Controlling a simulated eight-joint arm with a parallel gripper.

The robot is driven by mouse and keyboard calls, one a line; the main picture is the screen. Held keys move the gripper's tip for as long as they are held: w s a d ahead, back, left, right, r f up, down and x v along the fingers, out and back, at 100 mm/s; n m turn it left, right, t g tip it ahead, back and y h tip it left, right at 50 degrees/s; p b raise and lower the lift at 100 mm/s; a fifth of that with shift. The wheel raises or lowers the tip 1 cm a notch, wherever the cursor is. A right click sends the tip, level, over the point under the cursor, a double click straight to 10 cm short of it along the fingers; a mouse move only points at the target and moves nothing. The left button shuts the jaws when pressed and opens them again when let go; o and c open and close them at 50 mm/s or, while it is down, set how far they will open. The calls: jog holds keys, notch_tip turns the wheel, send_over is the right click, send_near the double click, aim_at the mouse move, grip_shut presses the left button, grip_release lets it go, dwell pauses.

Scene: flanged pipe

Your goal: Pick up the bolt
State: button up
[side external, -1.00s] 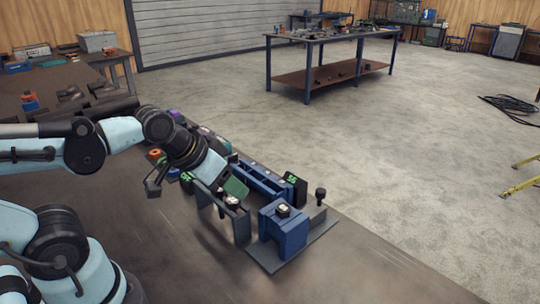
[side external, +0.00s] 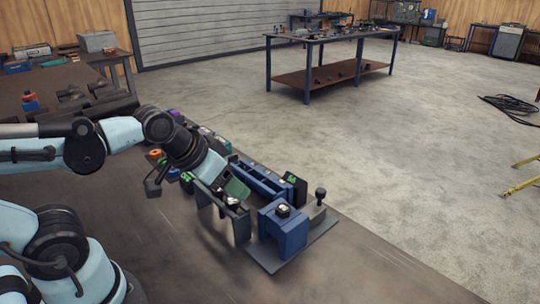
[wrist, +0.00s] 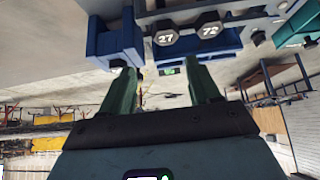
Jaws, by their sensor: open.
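My gripper (side external: 224,213) is open, its jaws apart above the table beside the blue fixture. In the wrist view, my gripper's two green fingers (wrist: 163,72) stand apart with nothing seen held between them. Two hexagonal heads, marked 27 (wrist: 165,37) and 72 (wrist: 209,31), lie beyond the fingertips in that view. I cannot tell which piece is the bolt. A dark round-headed upright piece (side external: 320,193), possibly the bolt, stands at the fixture's right end in the side view. A blue block (side external: 283,236) with a pale-topped piece (side external: 283,210) stands between it and my gripper.
A long blue bracket (side external: 262,180) and a dark block with green marks (side external: 295,188) lie behind the fixture. Several small coloured parts crowd behind my wrist. The tabletop (side external: 200,275) in front is clear. A grey baseplate (side external: 268,263) lies under the blue block.

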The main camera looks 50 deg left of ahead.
jog(key=w+d+r+m+g, duration=0.5)
jog(key=w+d+r+g, duration=0.1)
jog(key=w+d+r, duration=0.15)
jog(key=m+g, duration=0.1)
send_over(283, 207)
jog(key=f, duration=0.6)
jog(key=shift+a+f, duration=0.25)
jog(key=shift+a, duration=0.05)
jog(key=shift+d+f, duration=0.15)
jog(key=shift+f, duration=1.15)
jog(key=shift+d+f, duration=0.15)
jog(key=shift+f, duration=1.1)
jog(key=shift+s, duration=0.1)
grip_shut()
notch_tip(283, 207, up, 18)
jog(key=shift+r, duration=0.2)
